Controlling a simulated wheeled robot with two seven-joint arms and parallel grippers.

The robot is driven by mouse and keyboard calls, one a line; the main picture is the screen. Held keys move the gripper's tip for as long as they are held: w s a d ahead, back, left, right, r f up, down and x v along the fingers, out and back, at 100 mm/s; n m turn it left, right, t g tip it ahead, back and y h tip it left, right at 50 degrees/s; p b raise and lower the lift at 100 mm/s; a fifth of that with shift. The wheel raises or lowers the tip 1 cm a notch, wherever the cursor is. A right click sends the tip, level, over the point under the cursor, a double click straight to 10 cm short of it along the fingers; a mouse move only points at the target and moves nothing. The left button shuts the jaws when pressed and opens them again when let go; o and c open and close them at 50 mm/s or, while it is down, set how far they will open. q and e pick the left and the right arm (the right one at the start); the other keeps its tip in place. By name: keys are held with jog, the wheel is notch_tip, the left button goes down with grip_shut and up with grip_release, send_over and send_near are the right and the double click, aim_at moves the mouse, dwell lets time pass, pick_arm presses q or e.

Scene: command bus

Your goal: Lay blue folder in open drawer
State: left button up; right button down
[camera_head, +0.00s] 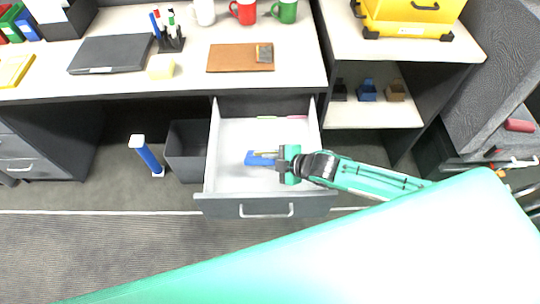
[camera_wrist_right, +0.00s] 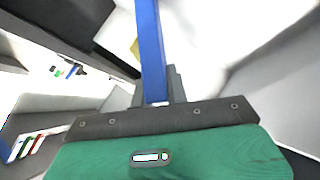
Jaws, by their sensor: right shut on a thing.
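The blue folder (camera_head: 260,159) shows as a small blue piece at the tip of my right gripper (camera_head: 280,158), over the open drawer (camera_head: 212,150). In the right wrist view the folder (camera_wrist_right: 151,45) stands out edge-on from between the fingers of my right gripper (camera_wrist_right: 158,95), which is shut on it. The drawer is pulled out below the desk, with a pale inside and a grey front with a handle. I cannot tell whether the folder touches the drawer floor. My left gripper is not in view.
A dark bin (camera_head: 186,150) and a blue-and-white post-like object (camera_head: 147,155) stand left of the drawer. The desk (camera_head: 310,60) is above; a shelf unit (camera_head: 375,114) stands to the right.

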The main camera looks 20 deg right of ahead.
jog(key=c, duration=1.3)
grip_release()
jog(key=v, duration=1.3)
jog(key=shift+s+d+r, duration=0.2)
jog(key=shift+s+r, duration=0.05)
